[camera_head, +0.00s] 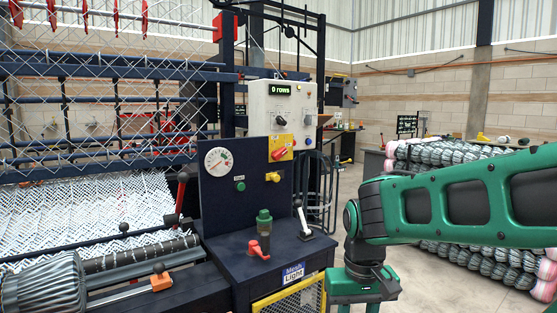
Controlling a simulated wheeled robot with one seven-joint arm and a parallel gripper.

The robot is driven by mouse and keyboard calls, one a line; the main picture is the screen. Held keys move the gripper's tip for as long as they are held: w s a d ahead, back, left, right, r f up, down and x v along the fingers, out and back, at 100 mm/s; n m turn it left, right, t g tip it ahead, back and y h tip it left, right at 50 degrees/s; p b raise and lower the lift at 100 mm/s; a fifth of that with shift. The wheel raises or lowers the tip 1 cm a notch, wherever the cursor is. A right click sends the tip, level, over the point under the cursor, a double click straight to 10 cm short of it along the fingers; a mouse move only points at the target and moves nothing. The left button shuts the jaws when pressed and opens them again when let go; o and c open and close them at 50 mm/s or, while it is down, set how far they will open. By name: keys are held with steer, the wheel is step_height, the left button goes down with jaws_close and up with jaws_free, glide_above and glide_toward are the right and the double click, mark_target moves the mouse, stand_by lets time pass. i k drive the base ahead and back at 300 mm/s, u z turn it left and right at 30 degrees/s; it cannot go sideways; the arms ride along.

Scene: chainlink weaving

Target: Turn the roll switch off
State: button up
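A grey control box (283,112) with a green "0 rows" display stands at the centre. It has a black knob (281,121), a second knob (307,119) on its right side, and a red rotary switch on a yellow plate (280,154). A dark blue panel below carries a round gauge (218,161), a green button (240,185) and a yellow knob (272,177). I cannot read which control is the roll switch. The green body of my gripper (362,286) is at the bottom edge, right of the console and apart from it. Its fingers are out of frame.
Wire mesh (100,210) and the weaving machine fill the left. Rolled mesh bundles (455,165) stack behind my arm. Floor between console and rolls looks clear.

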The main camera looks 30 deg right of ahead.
mark_target(276, 155)
steer(key=z, duration=0.05)
steer(key=k, duration=0.5)
steer(key=z, duration=0.8)
steer(key=i, duration=1.2)
steer(key=u, duration=0.8)
